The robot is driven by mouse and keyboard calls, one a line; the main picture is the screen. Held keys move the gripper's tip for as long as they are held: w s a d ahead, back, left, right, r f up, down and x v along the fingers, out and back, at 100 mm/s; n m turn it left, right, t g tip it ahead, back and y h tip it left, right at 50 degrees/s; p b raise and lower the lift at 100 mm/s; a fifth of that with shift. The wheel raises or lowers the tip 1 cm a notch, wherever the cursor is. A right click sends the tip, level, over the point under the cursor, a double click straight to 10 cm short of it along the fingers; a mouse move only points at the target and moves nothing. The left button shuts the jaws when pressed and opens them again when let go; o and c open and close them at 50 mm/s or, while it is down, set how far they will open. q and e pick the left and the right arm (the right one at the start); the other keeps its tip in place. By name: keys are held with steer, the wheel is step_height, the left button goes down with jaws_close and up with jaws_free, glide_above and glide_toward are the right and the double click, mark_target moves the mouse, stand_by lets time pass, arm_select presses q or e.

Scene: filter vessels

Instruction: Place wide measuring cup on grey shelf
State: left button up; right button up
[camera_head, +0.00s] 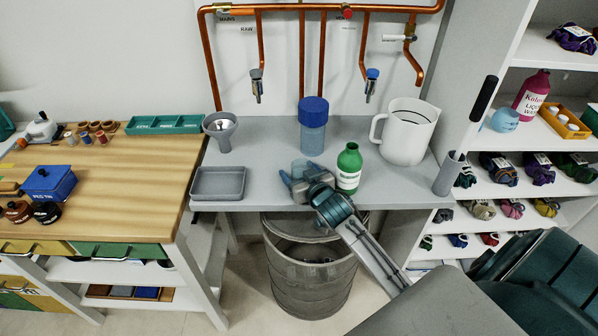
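The wide measuring cup (408,134) is a white jug with a handle on its left side. It stands upright on the right part of the grey shelf (262,160), below the copper pipes. My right gripper (291,174) is over the front of this shelf, left of a green bottle and well left of the cup. It looks open, with nothing seen between its fingers. It does not touch the cup. My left gripper is not in view.
On the shelf are the green bottle (349,169), a blue-capped filter vessel (313,128), a grey funnel (220,130), a grey tray (218,184) and a grey cylinder (448,174). A metal bin (310,275) stands below. Taps hang above.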

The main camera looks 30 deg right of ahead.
steer(key=shift+r, duration=0.2)
steer(key=shift+s, duration=0.35)
steer(key=b+v, duration=0.2)
steer(key=v, duration=0.9)
steer(key=shift+s, duration=0.15)
steer(key=shift+r, duration=0.1)
